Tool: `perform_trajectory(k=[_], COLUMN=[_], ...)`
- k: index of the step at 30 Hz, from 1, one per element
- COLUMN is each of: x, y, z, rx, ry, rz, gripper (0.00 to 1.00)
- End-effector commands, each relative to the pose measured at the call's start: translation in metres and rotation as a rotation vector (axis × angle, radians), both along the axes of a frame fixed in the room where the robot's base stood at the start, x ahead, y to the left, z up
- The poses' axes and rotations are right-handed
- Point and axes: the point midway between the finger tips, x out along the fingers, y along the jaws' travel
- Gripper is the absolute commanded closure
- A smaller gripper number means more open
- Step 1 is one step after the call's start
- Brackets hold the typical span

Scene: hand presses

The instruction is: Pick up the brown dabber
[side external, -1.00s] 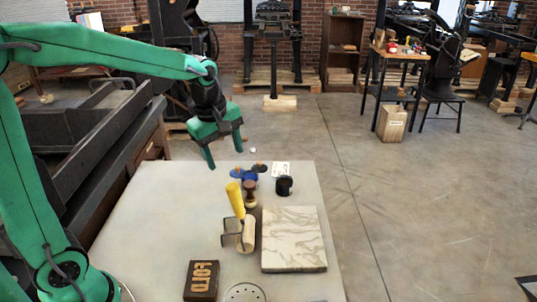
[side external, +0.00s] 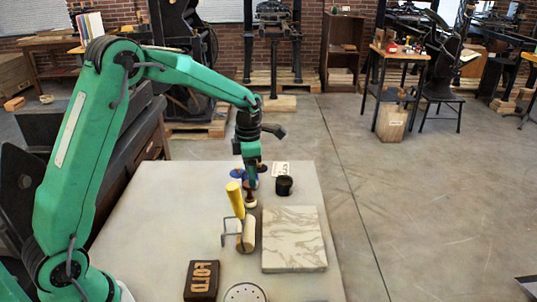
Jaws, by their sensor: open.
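The brown dabber (side external: 250,201) stands upright on the pale table, with a pale lower part showing. Its upper part is mostly hidden by my gripper (side external: 251,183), which points down over it. My gripper is open, with its fingers at the dabber's handle; I cannot tell whether they touch it. In this side view one finger largely covers the other.
Blue objects (side external: 237,174) sit behind, partly hidden. The table's left is clear.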

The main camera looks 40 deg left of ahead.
Motion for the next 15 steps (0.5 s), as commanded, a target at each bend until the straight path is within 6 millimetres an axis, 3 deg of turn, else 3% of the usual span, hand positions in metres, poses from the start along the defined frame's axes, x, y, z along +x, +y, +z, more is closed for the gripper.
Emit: perform_trajectory(k=[15], x=[0.000], y=[0.000], z=[-0.026], rx=[0.000], ry=[0.000], rz=[-0.003], gripper=[0.39])
